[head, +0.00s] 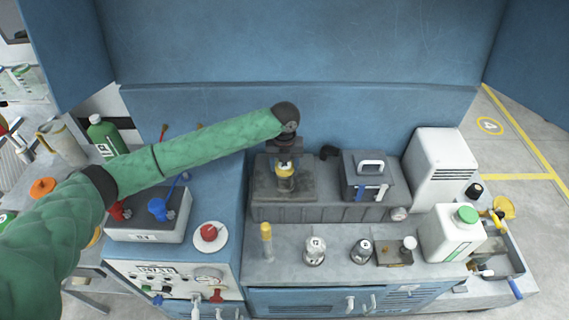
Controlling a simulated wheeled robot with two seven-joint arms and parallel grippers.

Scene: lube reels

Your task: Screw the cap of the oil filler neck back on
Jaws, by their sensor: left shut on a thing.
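My left arm comes in from the left, and its gripper (285,164) points down over the grey tank unit at the back of the bench. The cap is at the filler neck, on the brownish raised top (262,182) at the left end of the tank. The neck itself is hidden by the cap and gripper, so I cannot tell whether the cap is seated or just above it. My right gripper is not in view.
Right of the gripper are a dark lidded box (375,180) and a white louvred unit (440,165). A white jug with a green cap (450,235), small jars (315,250) and a yellow-topped bottle (266,240) stand in front. A red knob on a white dish (210,236) is at left.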

